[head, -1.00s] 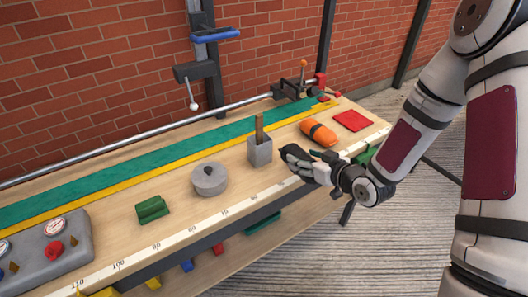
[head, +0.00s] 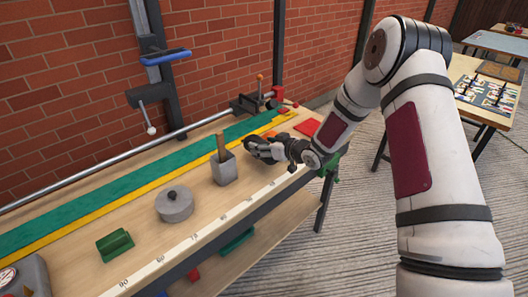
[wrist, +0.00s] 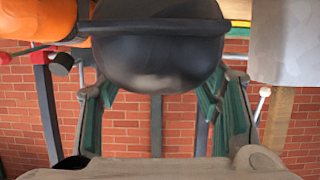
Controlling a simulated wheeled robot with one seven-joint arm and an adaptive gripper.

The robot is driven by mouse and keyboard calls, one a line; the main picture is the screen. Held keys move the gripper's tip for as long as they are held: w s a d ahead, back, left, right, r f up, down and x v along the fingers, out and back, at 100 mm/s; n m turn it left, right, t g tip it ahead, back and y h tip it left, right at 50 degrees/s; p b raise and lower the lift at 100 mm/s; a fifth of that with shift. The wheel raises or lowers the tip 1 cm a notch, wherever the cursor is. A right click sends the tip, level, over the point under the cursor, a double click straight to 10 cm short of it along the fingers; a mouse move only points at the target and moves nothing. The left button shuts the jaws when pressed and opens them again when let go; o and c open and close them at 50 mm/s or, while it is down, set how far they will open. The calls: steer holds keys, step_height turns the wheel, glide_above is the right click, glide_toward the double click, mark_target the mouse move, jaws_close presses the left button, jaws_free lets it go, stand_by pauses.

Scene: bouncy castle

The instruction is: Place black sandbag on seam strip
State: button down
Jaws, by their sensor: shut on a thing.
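The black sandbag (wrist: 160,60) is dark and rounded with a band across it, held between my gripper's green-lined fingers. In the head view my gripper (head: 256,146) is shut on it low over the bench, right of the grey block. Whether the bag touches the bench is unclear. A long green strip (head: 88,199) with a yellow strip (head: 94,212) along its front edge runs down the bench, behind my gripper. I cannot tell which is the seam strip. Both are apart from the bag.
The grey block (head: 224,170) with an upright brown handle stands left of my gripper. An orange bag (wrist: 35,18) lies on its other side. A grey round weight (head: 174,205), a green bag (head: 115,245) and a red square (head: 307,127) are on the bench. A metal rail runs behind.

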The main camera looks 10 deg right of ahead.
steer(key=shift+w+r, duration=0.15)
steer(key=shift+w, duration=0.25)
steer(key=shift+f, duration=1.75)
steer(key=shift+f, duration=0.15)
steer(key=c, duration=0.5)
jaws_free()
steer(key=shift+f, duration=0.15)
steer(key=shift+s+d+r, duration=0.2)
steer(key=shift+r, duration=0.1)
steer(key=p+v, duration=0.1)
steer(key=v, duration=1)
steer(key=shift+s+d+r, duration=0.1)
steer(key=shift+s, duration=0.15)
